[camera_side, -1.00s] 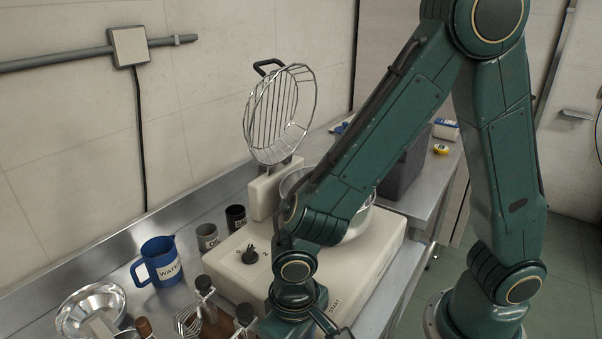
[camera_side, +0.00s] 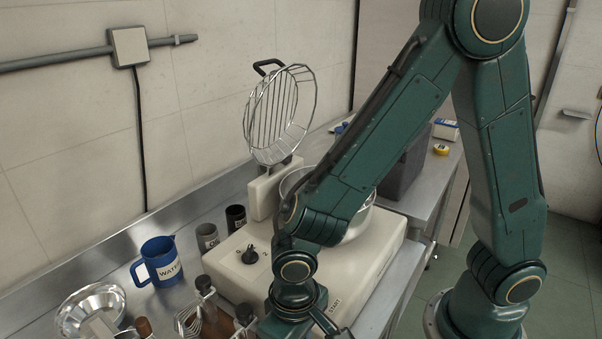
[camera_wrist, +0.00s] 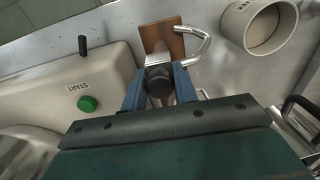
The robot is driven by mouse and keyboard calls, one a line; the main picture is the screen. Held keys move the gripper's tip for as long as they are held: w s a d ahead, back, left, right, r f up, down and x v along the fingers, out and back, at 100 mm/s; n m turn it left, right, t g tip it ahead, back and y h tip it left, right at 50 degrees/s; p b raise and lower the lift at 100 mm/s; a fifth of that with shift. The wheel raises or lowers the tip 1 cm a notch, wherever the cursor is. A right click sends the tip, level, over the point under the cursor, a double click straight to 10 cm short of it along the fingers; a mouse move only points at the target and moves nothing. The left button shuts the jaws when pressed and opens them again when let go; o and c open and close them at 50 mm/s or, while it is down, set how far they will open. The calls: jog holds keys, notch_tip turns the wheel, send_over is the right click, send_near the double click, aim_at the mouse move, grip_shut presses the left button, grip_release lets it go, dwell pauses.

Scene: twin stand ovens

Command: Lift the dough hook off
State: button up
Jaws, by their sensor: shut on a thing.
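In the wrist view the blue fingers of my gripper (camera_wrist: 159,88) are closed on the dark round hub of the dough hook, one finger on each side. The bent metal rod of the hook (camera_wrist: 206,42) shows beyond the fingers, curving to the right. A brown block (camera_wrist: 160,36) lies just beyond the hub. Whether the hook touches its support cannot be told. In the side view my wrist is low at the bottom edge and my fingertips are out of sight. Dark-topped upright holders with brown parts (camera_side: 207,292) stand beside it.
The cream mixer base with its dial (camera_side: 250,255) and green start button (camera_wrist: 88,103) is close beside my gripper. A metal bowl (camera_side: 355,222) and raised wire guard (camera_side: 272,118) are behind. A blue water jug (camera_side: 160,262) and a metal bowl (camera_side: 88,305) stand left.

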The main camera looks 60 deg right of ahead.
jog(key=shift+r, duration=0.15)
notch_tip(320, 180, up, 20)
dwell(0.8)
dwell(0.5)
jog(key=shift+r, duration=2.35)
